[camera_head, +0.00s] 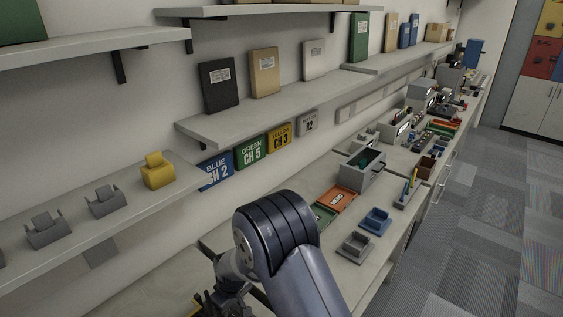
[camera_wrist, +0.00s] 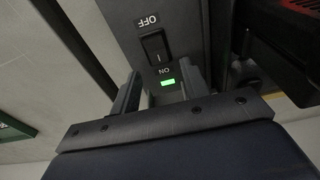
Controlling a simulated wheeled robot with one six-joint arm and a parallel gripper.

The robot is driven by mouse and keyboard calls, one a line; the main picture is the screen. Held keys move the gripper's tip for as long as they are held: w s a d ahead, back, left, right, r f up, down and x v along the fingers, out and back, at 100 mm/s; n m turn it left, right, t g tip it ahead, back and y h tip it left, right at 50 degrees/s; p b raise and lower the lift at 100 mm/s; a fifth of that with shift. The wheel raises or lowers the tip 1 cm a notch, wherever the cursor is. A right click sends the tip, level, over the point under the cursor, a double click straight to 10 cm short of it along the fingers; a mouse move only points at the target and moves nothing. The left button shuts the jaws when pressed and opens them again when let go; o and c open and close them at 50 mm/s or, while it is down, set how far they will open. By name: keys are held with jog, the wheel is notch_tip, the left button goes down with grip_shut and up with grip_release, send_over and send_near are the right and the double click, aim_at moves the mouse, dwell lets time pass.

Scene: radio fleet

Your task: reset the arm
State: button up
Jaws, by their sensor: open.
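My arm reaches down from the middle of the head view, and my gripper (camera_head: 222,303) is low in that view, partly cut off by the bottom edge and hidden behind my arm. In the wrist view my gripper (camera_wrist: 160,90) shows two fingers apart with nothing seen between them. Beyond them is a dark panel with a black rocker switch (camera_wrist: 155,47) marked OFF and ON. A small green light (camera_wrist: 168,82) glows by the ON label. I cannot tell whether the fingers touch the panel.
The bench holds an orange tray (camera_head: 337,199), a blue holder (camera_head: 376,220) and a grey box (camera_head: 361,170). A wall shelf (camera_head: 130,205) with grey and yellow cradles runs along the left. Open carpeted floor (camera_head: 480,230) lies to the right.

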aim_at(233, 315)
notch_tip(233, 315, down, 3)
jog(key=shift+a+p, duration=0.1)
jog(key=shift+p, duration=0.2)
jog(key=shift+s+t+y+b, duration=0.1)
jog(key=shift+t+y+b, duration=0.2)
jog(key=shift+t+y, duration=0.15)
jog(key=shift+f+b, duration=0.2)
jog(key=shift+b, duration=0.45)
jog(key=shift+t+y+b, duration=0.25)
jog(key=shift+y+b, duration=0.2)
jog(key=shift+b, duration=0.35)
jog(key=b, duration=0.3)
jog(key=shift+d+t, duration=0.3)
